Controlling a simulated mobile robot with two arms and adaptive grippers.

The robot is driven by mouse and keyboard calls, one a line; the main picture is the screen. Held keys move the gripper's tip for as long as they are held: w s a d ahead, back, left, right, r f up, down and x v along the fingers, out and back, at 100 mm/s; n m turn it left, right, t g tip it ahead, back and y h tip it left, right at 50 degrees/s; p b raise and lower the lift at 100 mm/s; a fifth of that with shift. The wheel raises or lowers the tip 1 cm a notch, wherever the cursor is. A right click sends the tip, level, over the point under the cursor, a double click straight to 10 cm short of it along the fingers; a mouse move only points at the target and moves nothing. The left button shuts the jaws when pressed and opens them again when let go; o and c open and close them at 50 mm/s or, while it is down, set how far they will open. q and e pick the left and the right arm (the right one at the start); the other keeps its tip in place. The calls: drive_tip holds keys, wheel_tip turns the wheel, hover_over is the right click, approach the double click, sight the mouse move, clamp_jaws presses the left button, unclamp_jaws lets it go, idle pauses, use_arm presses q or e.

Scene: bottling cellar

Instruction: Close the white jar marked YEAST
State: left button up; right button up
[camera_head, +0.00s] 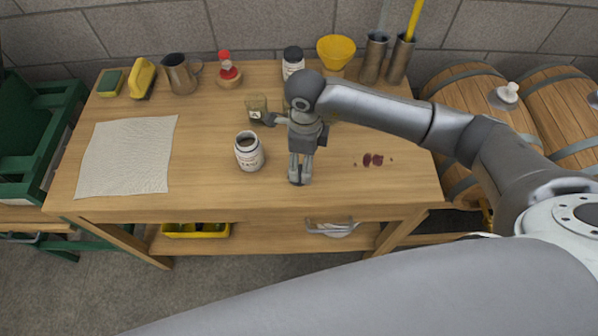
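An open white jar (249,155) stands upright near the middle of the workbench, its dark mouth facing up; the print on its label is too small to read. A second white jar (292,66) with a black lid stands at the back. I see no loose lid. My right gripper (300,181) points down just right of the open jar, apart from it in the picture. Its fingers look close together; whether they are fully shut or hold something is unclear. My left gripper is not in view.
A small glass jar (257,106) stands behind the open jar. A red-topped bottle (228,70), metal jug (181,74), yellow bowl (336,51) and metal cups (373,58) line the back. Dark red spots (373,159) lie at right; a cloth (127,157) at left.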

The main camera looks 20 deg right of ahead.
sight(301, 171)
drive_tip(key=shift+a+f, duration=0.1)
drive_tip(key=shift+f, duration=0.15)
drive_tip(key=f, duration=0.1)
drive_tip(key=f+p, duration=0.2)
drive_tip(key=shift+a+f, duration=0.25)
drive_tip(key=shift+a, duration=0.05)
drive_tip(key=shift+f, duration=0.6)
drive_tip(key=shift+c, duration=0.2)
drive_tip(key=c, duration=0.7)
